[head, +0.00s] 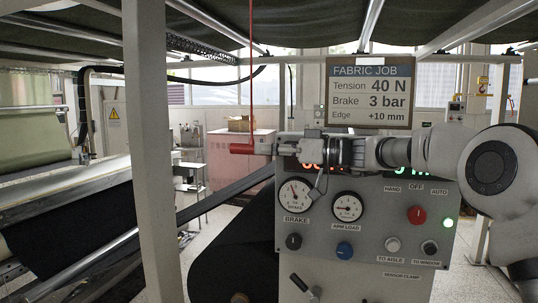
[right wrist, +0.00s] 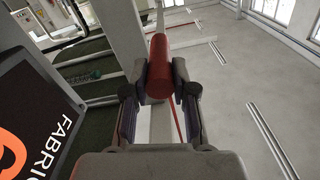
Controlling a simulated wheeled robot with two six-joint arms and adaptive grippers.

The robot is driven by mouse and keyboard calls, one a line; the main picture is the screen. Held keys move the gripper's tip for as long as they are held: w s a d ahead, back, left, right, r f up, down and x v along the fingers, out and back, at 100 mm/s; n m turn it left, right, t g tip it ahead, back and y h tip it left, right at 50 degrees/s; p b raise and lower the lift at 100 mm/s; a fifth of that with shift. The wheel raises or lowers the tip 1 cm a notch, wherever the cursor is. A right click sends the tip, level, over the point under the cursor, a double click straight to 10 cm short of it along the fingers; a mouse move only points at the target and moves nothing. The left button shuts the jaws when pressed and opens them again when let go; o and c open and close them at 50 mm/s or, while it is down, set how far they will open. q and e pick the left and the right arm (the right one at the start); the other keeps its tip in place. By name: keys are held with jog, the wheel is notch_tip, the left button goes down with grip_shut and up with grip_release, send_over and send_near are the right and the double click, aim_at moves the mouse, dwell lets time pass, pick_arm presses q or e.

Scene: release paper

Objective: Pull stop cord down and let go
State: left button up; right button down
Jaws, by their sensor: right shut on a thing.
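The red stop cord (head: 251,70) hangs from above, left of the control panel, and runs down to a red handle (head: 241,149). My right gripper (head: 262,146) reaches in from the right, in front of the panel's top edge, and is shut on the red handle. In the right wrist view the handle (right wrist: 158,62) sits between the two fingers (right wrist: 160,82), and the thin cord shows below it. The handle's far end sticks out past the fingertips. My left gripper is not in view.
A white post (head: 152,150) and a dark fabric roll (head: 80,210) are at left. A pink-red cabinet (head: 225,165) stands behind the handle.

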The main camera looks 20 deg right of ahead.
jog(key=c, duration=0.9)
grip_release()
jog(key=shift+f, duration=0.1)
jog(key=shift+w+a, duration=0.1)
jog(key=shift+a, duration=0.05)
jog(key=v, duration=1.2)
